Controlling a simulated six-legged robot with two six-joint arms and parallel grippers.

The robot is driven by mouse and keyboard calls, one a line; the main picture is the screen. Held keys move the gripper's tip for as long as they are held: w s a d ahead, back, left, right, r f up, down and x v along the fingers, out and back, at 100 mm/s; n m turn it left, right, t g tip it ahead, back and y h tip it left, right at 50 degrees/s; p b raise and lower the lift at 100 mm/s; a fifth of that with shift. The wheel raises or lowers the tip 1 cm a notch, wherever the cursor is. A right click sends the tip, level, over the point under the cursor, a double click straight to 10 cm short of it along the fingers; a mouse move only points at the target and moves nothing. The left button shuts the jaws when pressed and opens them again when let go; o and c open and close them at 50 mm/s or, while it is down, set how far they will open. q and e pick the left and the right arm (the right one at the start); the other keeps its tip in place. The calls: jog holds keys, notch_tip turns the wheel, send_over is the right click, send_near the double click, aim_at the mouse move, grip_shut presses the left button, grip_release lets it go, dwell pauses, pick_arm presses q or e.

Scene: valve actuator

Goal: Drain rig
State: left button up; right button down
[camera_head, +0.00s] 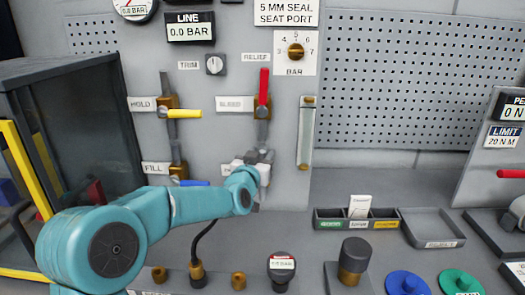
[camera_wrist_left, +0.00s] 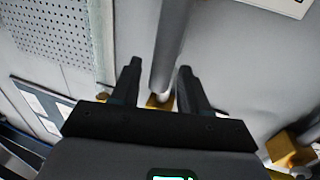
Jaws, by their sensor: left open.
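The rig is a grey panel with a red-handled valve (camera_head: 263,95) labelled BLEED, its handle pointing up. A yellow-handled valve (camera_head: 180,113) beside HOLD and a blue-handled valve (camera_head: 190,182) beside FILL have handles lying sideways. The LINE display (camera_head: 190,27) reads 0.0 BAR. My left gripper (camera_head: 262,160) is at the panel below the red-handled valve, partly covering a label. In the left wrist view my open left gripper (camera_wrist_left: 158,85) has a grey pipe (camera_wrist_left: 168,45) and a brass piece (camera_wrist_left: 158,102) showing between its fingers; contact cannot be told. My right gripper is out of view.
A black hose (camera_head: 206,238) rises from a brass fitting on the bench below my left arm. A sight tube (camera_head: 306,135) stands just right of the gripper. A dark framed box (camera_head: 75,120) is at left. Labelled bins (camera_head: 330,223) and an empty tray (camera_head: 432,225) are at right.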

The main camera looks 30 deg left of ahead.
pick_arm(q)
jog(key=shift+w, duration=0.3)
jog(key=shift+s+r, duration=0.15)
jog(key=shift+r, duration=0.05)
jog(key=shift+w+a+f, duration=0.1)
jog(key=shift+w+f, duration=0.05)
jog(key=shift+w, duration=0.05)
jog(key=shift+c, duration=0.9)
grip_shut()
